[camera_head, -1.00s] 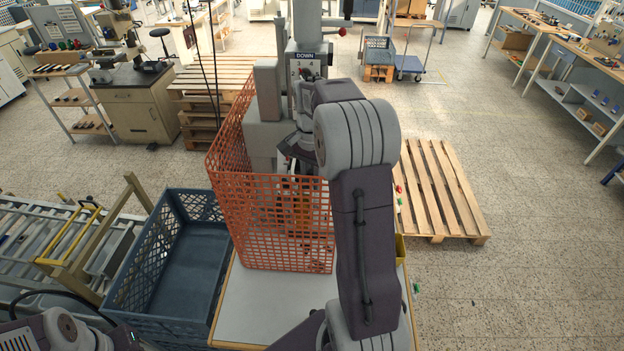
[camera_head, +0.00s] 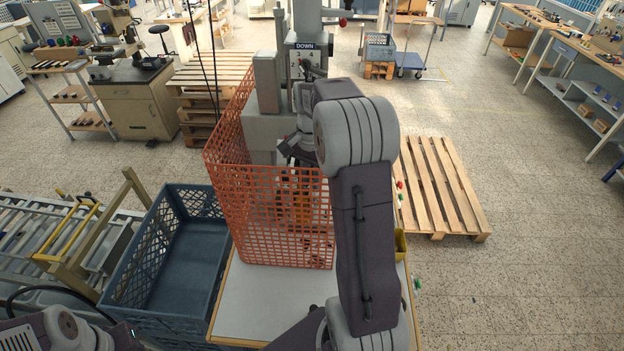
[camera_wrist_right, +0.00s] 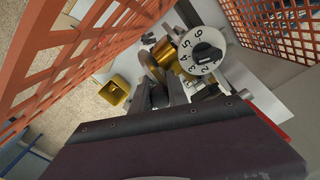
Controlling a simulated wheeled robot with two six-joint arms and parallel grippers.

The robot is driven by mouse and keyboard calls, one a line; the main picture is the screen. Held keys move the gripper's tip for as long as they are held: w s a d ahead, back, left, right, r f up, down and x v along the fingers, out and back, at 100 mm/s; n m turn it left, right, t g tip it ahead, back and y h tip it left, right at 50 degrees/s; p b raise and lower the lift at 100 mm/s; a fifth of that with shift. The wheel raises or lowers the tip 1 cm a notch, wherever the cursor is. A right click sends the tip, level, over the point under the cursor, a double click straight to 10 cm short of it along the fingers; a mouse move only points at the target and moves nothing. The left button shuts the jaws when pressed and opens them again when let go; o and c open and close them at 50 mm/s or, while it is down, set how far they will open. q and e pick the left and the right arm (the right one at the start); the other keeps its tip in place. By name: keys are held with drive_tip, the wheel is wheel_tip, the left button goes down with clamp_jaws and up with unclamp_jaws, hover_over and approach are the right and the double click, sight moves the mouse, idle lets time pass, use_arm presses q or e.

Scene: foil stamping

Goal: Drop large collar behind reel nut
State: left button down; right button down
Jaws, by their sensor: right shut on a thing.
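My right gripper (camera_wrist_right: 160,97) is shut on a thin round grey-brown ring (camera_wrist_right: 152,72), which looks like the large collar. The fingers hide much of it. Right beside it in the wrist view is a shiny gold foil reel (camera_wrist_right: 172,58). I cannot tell whether the ring touches the reel. The reel nut is not clearly distinguishable. In the head view my right gripper (camera_head: 293,154) is at the stamping press (camera_head: 268,122), behind the orange mesh guard and partly hidden by my arm. My left arm shows at the lower left; its gripper is out of view.
The orange mesh guard (camera_head: 280,220) stands around the press on two sides, and its walls (camera_wrist_right: 60,62) flank the gripper. A numbered dial (camera_wrist_right: 207,58) is just right of the reel. A yellow cup (camera_wrist_right: 114,91) stands to the left. A blue crate (camera_head: 185,262) is beside the table.

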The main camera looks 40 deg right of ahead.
drive_tip(key=shift+f+b, duration=0.5)
drive_tip(key=shift+f, duration=0.3)
drive_tip(key=shift+r+p, duration=2.8)
drive_tip(key=shift+r, duration=0.15)
drive_tip(key=shift+p, duration=0.4)
drive_tip(key=shift+f+b, duration=2)
drive_tip(key=shift+f, duration=0.95)
drive_tip(key=c, duration=1.2)
unclamp_jaws()
drive_tip(key=shift+s, duration=0.1)
